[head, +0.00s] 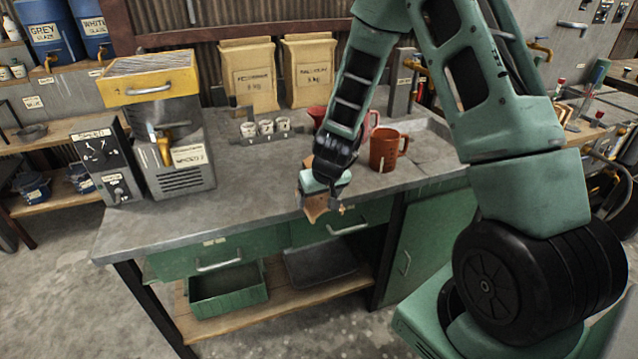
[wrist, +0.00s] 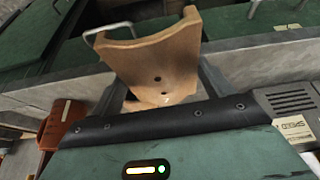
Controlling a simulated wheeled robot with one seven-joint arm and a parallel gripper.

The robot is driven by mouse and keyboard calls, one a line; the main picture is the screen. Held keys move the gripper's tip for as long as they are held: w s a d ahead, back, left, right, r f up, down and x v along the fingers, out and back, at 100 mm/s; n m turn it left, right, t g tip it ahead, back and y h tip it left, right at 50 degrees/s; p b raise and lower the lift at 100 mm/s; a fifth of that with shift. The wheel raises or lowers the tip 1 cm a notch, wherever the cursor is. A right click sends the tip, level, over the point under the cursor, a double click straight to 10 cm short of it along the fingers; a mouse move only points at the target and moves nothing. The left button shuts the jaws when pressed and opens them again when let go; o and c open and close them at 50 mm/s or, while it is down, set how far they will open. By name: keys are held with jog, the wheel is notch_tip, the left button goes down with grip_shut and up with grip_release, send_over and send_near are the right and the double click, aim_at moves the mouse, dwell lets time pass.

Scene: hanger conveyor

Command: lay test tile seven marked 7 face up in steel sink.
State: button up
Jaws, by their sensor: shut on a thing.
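My gripper (head: 323,200) is shut on a tan, curved clay tile (head: 316,208), held above the front edge of the grey bench. In the wrist view the tile (wrist: 157,62) stands up between the jaws, with a concave top edge and two dark holes. A small pale mark like a 7 shows near its lower end. The steel sink (head: 437,124) appears as a recess at the bench's back right, partly hidden by my arm. My gripper is to the left of the sink and nearer the front.
A rust-red mug (head: 384,150) stands on the bench between my gripper and the sink. A rack of small cups (head: 265,128) and two paper sacks (head: 249,78) stand behind. A yellow-topped machine (head: 160,120) is at left. The bench's front left is clear.

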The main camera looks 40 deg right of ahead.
jog(key=s+a+f+n, duration=0.1)
jog(key=s+a+f, duration=0.1)
jog(key=f, duration=0.5)
jog(key=s+a+f+n, duration=0.1)
jog(key=s+a+f, duration=0.1)
jog(key=s+f, duration=0.3)
jog(key=s+a+f+y, duration=0.1)
jog(key=s+a+f, duration=0.1)
jog(key=f, duration=0.6)
jog(key=shift+s+a+f+n, duration=0.35)
jog(key=shift+s+a+n, duration=0.05)
jog(key=shift+s, duration=0.4)
jog(key=shift+d, duration=0.15)
